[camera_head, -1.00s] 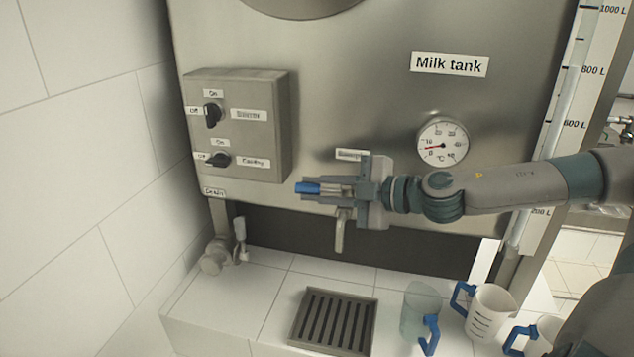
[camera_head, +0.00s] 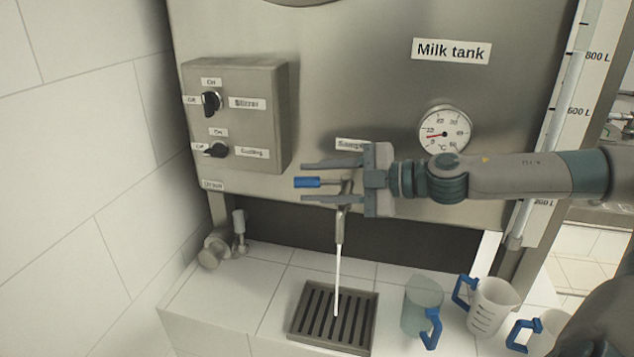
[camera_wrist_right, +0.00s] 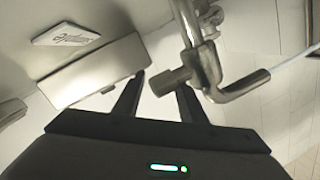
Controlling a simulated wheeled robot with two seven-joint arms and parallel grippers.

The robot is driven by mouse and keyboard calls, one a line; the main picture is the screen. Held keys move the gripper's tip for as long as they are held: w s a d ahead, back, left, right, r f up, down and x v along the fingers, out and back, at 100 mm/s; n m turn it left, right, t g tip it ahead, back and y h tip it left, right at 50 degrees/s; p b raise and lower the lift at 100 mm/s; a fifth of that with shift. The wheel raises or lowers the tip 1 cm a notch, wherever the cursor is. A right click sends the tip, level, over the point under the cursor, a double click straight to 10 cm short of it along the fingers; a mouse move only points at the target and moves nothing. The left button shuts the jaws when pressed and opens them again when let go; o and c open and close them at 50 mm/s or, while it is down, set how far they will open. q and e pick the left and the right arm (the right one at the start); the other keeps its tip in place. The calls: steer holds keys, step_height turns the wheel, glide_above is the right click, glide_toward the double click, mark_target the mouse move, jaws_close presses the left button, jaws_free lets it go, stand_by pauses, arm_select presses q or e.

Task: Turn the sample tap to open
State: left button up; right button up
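The sample tap (camera_head: 340,225) sticks out of the tank front under a partly hidden label. Its blue-ended handle (camera_head: 307,182) points left. A thin white stream (camera_head: 337,275) runs from its spout down to the drain grate. My right gripper (camera_head: 303,182) is open, one finger above the handle and one below, with gaps to both. In the right wrist view the tap's metal body (camera_wrist_right: 205,70) is just beyond my open fingers (camera_wrist_right: 160,98), and the stream shows at the right. My left gripper is not in view.
The drain grate (camera_head: 307,318) lies below the tap. A clear jug (camera_head: 421,305) and white jugs (camera_head: 488,308) with blue handles stand to its right. A switch box (camera_head: 262,130) is up left, a drain valve (camera_head: 215,250) low left, a thermometer (camera_head: 444,131) right.

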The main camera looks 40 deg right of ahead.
mark_target(320, 183)
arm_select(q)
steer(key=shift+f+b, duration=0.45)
arm_select(e)
steer(key=shift+s+d+r, duration=0.2)
steer(key=shift+s+d, duration=0.05)
steer(key=shift+s, duration=0.15)
